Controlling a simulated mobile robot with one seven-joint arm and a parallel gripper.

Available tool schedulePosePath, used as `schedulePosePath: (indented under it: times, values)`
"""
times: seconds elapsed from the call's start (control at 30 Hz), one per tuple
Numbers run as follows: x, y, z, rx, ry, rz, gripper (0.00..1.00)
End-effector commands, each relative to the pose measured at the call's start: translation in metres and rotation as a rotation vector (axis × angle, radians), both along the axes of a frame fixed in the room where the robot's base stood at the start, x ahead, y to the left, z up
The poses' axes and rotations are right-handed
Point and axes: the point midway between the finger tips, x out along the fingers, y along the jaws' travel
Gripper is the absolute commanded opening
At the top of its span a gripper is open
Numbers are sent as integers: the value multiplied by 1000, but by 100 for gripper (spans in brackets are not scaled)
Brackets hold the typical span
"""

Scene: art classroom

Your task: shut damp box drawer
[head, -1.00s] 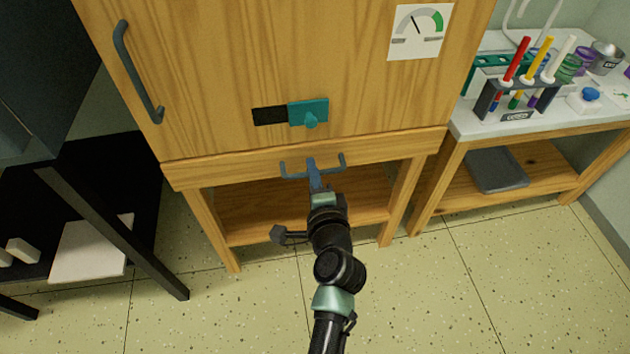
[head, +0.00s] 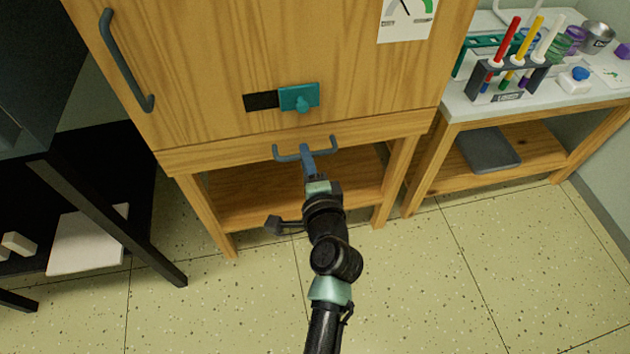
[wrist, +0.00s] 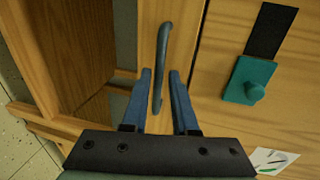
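The damp box is a wooden cabinet (head: 200,60). Its drawer front (head: 395,127) is the wooden strip below the door and looks flush or nearly flush; a small gap is hard to judge. A blue-grey bar handle (head: 334,142) sits on the drawer front, and it also shows in the wrist view (wrist: 163,50). My gripper (head: 307,152) is at the middle of this handle. In the wrist view, my gripper's two blue fingers (wrist: 160,90) are apart, one on each side of the bar, with visible gaps. Whether they touch it is unclear.
A teal sliding latch (head: 300,97) and a long door handle (head: 125,62) are on the cabinet door above. An open shelf (head: 250,200) lies below the drawer. A side table (head: 470,108) with a marker rack stands right, a black rack (head: 105,215) left. The floor in front is clear.

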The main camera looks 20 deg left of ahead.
Motion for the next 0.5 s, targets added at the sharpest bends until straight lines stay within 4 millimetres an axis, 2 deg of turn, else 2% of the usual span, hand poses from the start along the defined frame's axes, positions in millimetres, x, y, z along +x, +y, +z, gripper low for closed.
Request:
schedulePosePath:
  times: [0.3, 0.5]
  values:
    - [-56, -38, 14, 0, 5, -4, 27]
    - [-78, -53, 19, 0, 3, -1, 27]
